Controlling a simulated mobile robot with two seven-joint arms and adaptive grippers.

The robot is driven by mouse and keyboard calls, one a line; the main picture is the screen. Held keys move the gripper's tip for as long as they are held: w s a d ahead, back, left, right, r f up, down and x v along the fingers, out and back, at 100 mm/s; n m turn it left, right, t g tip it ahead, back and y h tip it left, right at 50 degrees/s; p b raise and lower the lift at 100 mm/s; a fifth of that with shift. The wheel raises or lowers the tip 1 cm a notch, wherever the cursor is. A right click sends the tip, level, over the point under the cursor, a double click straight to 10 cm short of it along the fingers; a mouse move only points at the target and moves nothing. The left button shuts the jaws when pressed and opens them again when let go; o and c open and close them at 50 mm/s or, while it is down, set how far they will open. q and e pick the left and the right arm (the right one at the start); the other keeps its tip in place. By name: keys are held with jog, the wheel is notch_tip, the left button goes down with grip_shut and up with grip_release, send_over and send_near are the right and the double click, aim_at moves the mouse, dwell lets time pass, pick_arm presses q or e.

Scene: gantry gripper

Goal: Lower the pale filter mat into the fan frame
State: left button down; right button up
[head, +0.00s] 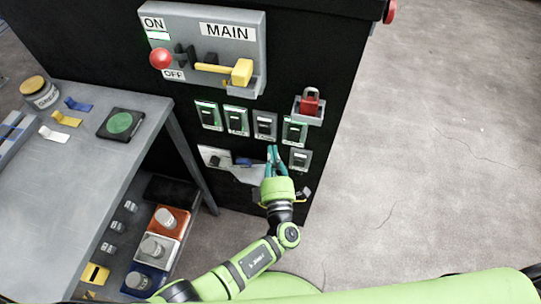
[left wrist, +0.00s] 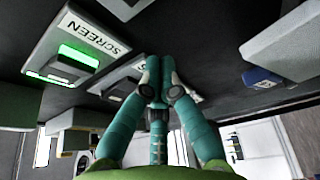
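I cannot make out a pale filter mat or a fan frame for certain in either view. A pale grey panel (head: 245,173) sits low on the black cabinet, partly hidden behind my left gripper; whether it belongs to the fan frame I cannot tell. My left gripper (head: 273,150) has teal fingers and is in front of the cabinet, just below the row of switches. In the left wrist view its fingertips (left wrist: 158,72) come together, with nothing visible held between them. They are close to a labelled switch plate; contact is unclear. My right gripper is not in view.
Labelled switches (head: 237,120), a red padlock (head: 309,102) and a MAIN panel with a yellow handle (head: 241,72) are on the cabinet (head: 320,55). A grey table (head: 60,190) stands left, with jars on a shelf under it. Open floor (head: 440,140) is at right.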

pick_arm(q)
jog(key=shift+d+m, duration=0.15)
jog(key=shift+m, duration=0.45)
jog(key=shift+t, duration=0.3)
